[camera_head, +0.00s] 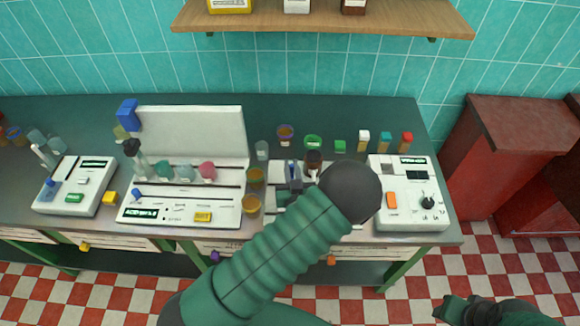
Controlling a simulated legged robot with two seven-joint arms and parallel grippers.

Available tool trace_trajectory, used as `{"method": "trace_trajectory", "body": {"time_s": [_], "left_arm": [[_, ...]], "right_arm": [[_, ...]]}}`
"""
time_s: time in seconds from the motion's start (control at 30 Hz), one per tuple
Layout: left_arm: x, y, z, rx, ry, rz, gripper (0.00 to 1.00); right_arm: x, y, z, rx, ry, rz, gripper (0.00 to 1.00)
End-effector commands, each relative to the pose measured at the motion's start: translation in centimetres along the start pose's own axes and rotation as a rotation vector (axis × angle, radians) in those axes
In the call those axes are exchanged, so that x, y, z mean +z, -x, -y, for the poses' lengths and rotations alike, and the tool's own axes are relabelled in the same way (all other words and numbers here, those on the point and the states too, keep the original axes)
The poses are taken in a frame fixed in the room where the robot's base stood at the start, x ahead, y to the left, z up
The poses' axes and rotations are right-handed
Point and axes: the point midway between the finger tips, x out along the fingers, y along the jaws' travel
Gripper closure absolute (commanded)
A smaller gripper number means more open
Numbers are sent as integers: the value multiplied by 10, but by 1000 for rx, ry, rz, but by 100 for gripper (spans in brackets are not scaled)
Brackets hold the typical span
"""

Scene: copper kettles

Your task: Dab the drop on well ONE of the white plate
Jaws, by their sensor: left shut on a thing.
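My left arm reaches in from the bottom left, and its dark round wrist hides much of the bench middle. My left gripper (289,190) shows in small part left of the wrist, low over a pale panel (357,229). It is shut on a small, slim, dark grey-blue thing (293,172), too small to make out. The pale panel may be the white plate; my arm covers most of it, and I cannot make out well ONE or a drop. My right gripper (462,309) is at the bottom right, away from the bench; its jaws are unclear.
A white device with a black knob (409,205) is at right; a larger white device (180,213) is at left. Small coloured vials line the back.

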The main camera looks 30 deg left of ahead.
Motion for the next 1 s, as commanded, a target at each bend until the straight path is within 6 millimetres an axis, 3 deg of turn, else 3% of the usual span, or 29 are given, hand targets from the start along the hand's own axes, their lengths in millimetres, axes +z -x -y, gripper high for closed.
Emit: {"method": "trace_trajectory", "body": {"time_s": [0.17,0.8,1.0], "left_arm": [[-8,0,2,-1,1,0,100],[-69,6,2,-1,1,0,100],[-70,6,3,-1,0,0,100]], "right_arm": [[-2,6,0,0,0,0,64],[-12,53,0,0,0,0,64],[-12,52,0,0,0,0,64]]}}
